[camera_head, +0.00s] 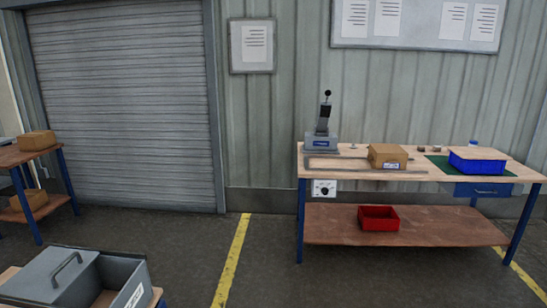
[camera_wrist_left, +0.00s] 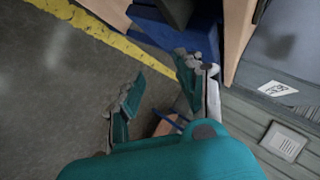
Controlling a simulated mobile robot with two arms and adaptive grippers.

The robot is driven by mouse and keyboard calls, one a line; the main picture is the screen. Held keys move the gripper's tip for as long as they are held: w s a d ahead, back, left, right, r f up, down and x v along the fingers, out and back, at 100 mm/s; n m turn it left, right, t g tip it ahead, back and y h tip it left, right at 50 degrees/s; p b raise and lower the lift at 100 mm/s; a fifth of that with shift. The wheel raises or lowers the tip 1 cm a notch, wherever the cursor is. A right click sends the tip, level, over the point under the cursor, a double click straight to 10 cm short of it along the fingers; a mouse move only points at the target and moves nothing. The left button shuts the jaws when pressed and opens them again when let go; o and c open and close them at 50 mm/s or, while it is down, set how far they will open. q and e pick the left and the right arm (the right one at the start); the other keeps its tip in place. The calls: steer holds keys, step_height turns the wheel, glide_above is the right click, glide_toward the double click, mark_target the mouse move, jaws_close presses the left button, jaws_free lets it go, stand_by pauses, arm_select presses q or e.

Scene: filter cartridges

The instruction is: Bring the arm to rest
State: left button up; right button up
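My left gripper (camera_wrist_left: 160,76) shows in the left wrist view, with teal and grey fingers. The fingers stand apart with nothing between them; the grey floor shows through the gap. No object touches its fingertips as far as I can see. Neither arm and neither gripper shows in the head view. My right gripper is in no view.
A workbench (camera_head: 345,178) stands at right, bearing a grey press (camera_head: 321,140), a cardboard box (camera_head: 387,155) and a blue bin (camera_head: 476,164). A red bin (camera_head: 378,219) sits on its lower shelf. A grey metal box (camera_head: 62,281) is at lower left. Floor between is clear.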

arm_select(q)
steer(key=s+d+f+n+g+h, duration=0.1)
steer(key=s+d+f, duration=0.1)
steer(key=s+f, duration=0.25)
steer(key=s+d+f+g+h, duration=0.1)
steer(key=s+d+f, duration=0.25)
steer(key=f, duration=0.25)
steer(key=s+d+f+n+g, duration=0.1)
steer(key=s+f, duration=0.3)
steer(key=s, duration=0.6)
steer(key=s+d+f+n+g+h, duration=0.1)
steer(key=s+d+f+g, duration=0.2)
steer(key=s, duration=0.7)
steer(key=s+d+f+n+g+h, duration=0.1)
steer(key=s+d+f+n+g, duration=0.1)
steer(key=s+f, duration=0.4)
steer(key=s+d, duration=0.1)
steer(key=s, duration=0.4)
steer(key=shift+d+f, duration=0.25)
steer(key=shift+f, duration=0.15)
